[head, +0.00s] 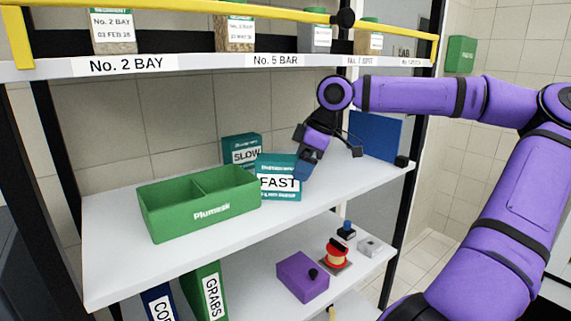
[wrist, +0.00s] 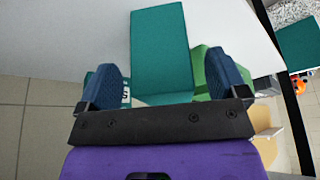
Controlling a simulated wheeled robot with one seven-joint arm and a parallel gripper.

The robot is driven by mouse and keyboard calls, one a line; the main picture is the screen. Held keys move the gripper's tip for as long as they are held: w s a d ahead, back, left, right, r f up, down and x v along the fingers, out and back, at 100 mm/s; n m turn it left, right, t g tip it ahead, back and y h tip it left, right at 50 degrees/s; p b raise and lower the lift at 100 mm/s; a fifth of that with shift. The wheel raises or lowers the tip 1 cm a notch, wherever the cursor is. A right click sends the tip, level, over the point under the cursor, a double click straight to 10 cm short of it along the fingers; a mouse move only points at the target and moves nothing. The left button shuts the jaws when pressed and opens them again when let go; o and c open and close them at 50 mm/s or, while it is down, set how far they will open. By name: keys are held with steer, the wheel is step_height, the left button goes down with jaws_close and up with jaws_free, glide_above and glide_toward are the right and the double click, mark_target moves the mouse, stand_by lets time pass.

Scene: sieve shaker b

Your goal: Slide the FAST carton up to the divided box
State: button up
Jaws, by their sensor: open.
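The FAST carton (head: 279,188), teal with a white label band, stands upright on the shelf. It is just right of the divided box (head: 170,222), a green open box with two compartments; a gap between them is hard to judge. My gripper (head: 308,163) is open at the carton's upper right edge in the head view. In the wrist view a teal carton (wrist: 160,50) shows between and beyond the blue fingers of my gripper (wrist: 166,85). I cannot tell whether either finger touches it.
The teal SLOW carton (head: 241,148) stands behind, partly hidden by the FAST carton. A blue panel (head: 377,137) stands to the right. The white shelf (head: 120,270) is clear in front of the box. An upper shelf (head: 200,64) with jars hangs above.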

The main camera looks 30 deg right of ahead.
steer(key=shift+s+d, duration=1.05)
steer(key=shift+d, duration=0.15)
steer(key=shift+s+d, duration=1)
steer(key=shift+d, duration=0.2)
